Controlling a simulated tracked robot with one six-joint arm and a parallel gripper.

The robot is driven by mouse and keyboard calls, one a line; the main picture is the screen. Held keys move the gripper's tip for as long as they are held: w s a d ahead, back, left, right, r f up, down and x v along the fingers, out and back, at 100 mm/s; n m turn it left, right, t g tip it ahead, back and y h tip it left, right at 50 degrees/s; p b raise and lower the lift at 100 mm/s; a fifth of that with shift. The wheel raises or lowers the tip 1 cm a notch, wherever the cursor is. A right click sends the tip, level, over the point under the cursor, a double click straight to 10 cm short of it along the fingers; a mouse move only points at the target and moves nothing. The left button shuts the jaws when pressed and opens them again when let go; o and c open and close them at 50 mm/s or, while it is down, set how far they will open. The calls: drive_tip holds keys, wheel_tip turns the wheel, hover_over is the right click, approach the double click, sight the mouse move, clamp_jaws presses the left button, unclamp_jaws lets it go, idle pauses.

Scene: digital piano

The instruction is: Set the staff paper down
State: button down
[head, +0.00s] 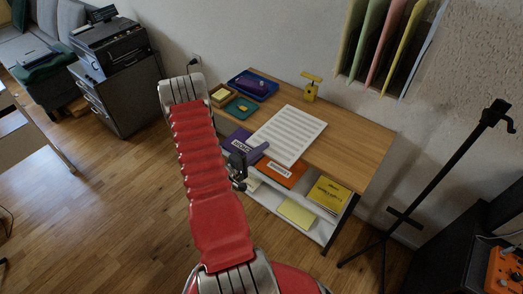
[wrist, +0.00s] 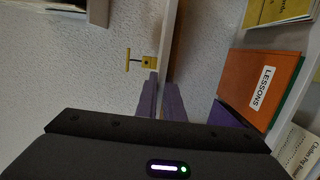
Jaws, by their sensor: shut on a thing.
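The staff paper (head: 287,135) is a white sheet with grey ruled lines, seen from above over the desk (head: 345,147). Its near end reaches past the desk's front edge. My gripper (head: 264,148) is shut on this near end with its purple fingers. In the wrist view the fingers of my gripper (wrist: 161,100) stand on both sides of the pale staff paper (wrist: 168,45), seen edge-on. The paper looks about level with the brown desk top and close above it. I cannot tell whether it touches.
A yellow stand (head: 311,90), blue tray (head: 253,86) and green item (head: 241,108) sit at the desk's back and left. An orange lessons book (head: 284,173) and yellow books (head: 329,194) lie on the lower shelf. The desk's right side is clear. A black stand (head: 440,175) is right.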

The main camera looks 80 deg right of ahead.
drive_tip(key=c, duration=1.9)
unclamp_jaws()
drive_tip(key=v, duration=1.2)
drive_tip(key=w+a+r+m+y, duration=0.1)
drive_tip(key=w+a+r+y, duration=0.2)
drive_tip(key=a+r, duration=0.35)
drive_tip(key=w+a+r+m+y, duration=0.1)
drive_tip(key=w+a+r+y, duration=0.2)
drive_tip(key=r, duration=0.7)
drive_tip(key=w+a+r+n+t+y, duration=0.1)
drive_tip(key=a+r+t, duration=0.4)
drive_tip(key=a, duration=0.6)
drive_tip(key=w+a+r+n+t+y, duration=0.2)
drive_tip(key=a+r+n+t+y, duration=0.2)
drive_tip(key=a, duration=0.8)
drive_tip(key=w+a+r+n+t+y, duration=0.2)
drive_tip(key=a+r, duration=0.6)
drive_tip(key=a, duration=0.4)
drive_tip(key=n+t+y, duration=0.1)
drive_tip(key=t+y, duration=0.1)
drive_tip(key=t, duration=0.1)
drive_tip(key=shift+w+r+t, duration=0.15)
drive_tip(key=shift+t, duration=0.25)
drive_tip(key=shift+a, duration=0.15)
drive_tip(key=shift+c, duration=0.4)
